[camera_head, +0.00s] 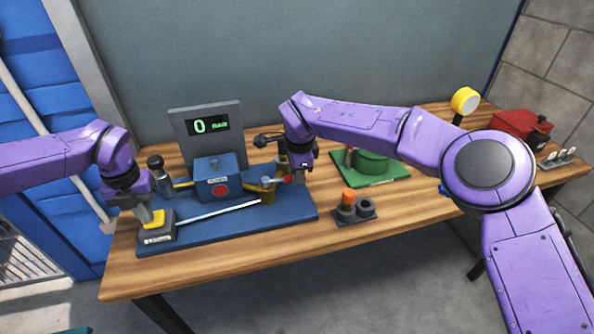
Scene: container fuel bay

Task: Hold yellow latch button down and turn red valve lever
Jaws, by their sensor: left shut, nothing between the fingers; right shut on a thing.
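The yellow latch button (157,222) sits on a dark block at the left front of the blue baseplate (215,229). My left gripper (151,213) is shut and empty, pointing down with its tips at the button; they appear to touch it, but how far it is pressed I cannot tell. The red valve lever (286,180) shows as a small red end beside a brass-coloured valve body (267,188). My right gripper (292,179) is shut on the lever from above and hides part of it.
A display (208,125) reading 0 stands behind a blue box (219,180). To the right are a green-based unit (384,182), a dark holder with an orange-topped piece (348,197), a yellow-faced gauge (465,100) and a red box (513,123). The front right tabletop is clear.

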